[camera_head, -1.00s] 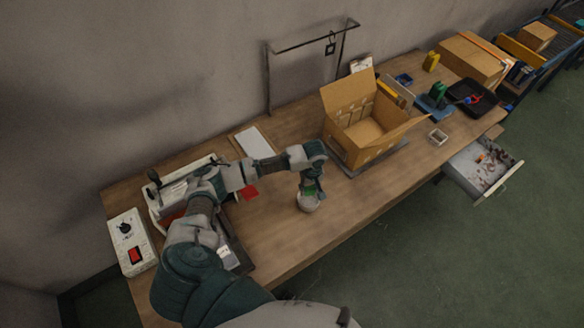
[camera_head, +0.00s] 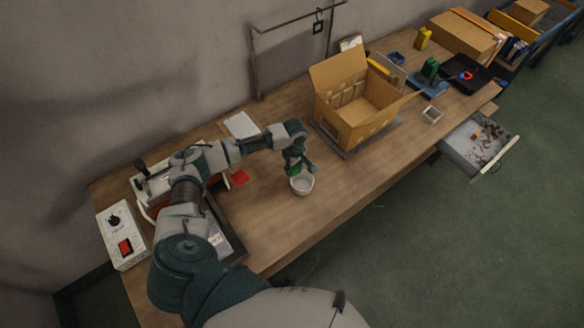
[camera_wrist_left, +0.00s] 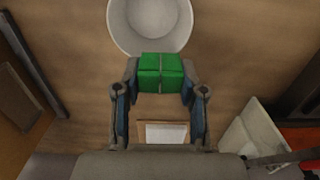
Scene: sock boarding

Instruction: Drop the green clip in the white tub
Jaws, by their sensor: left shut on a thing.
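The white tub (camera_head: 302,187) stands upright on the wooden table, in front of the cardboard box. It also shows at the top of the left wrist view (camera_wrist_left: 125,30), and the visible part of its inside looks empty. My left gripper (camera_head: 297,167) is at the tub's far left edge in the head view. In the left wrist view its two fingers are shut on the green clip (camera_wrist_left: 160,72), which overlaps the near rim of the tub. In the head view the clip is mostly hidden by the gripper. My right gripper is not in view.
An open cardboard box (camera_head: 345,125) stands right of my left gripper. A red piece (camera_head: 239,177) lies to the left on the table. A white control box (camera_head: 122,235) is at the table's left end. An open drawer (camera_head: 478,143) juts out at right. Table right of the tub is clear.

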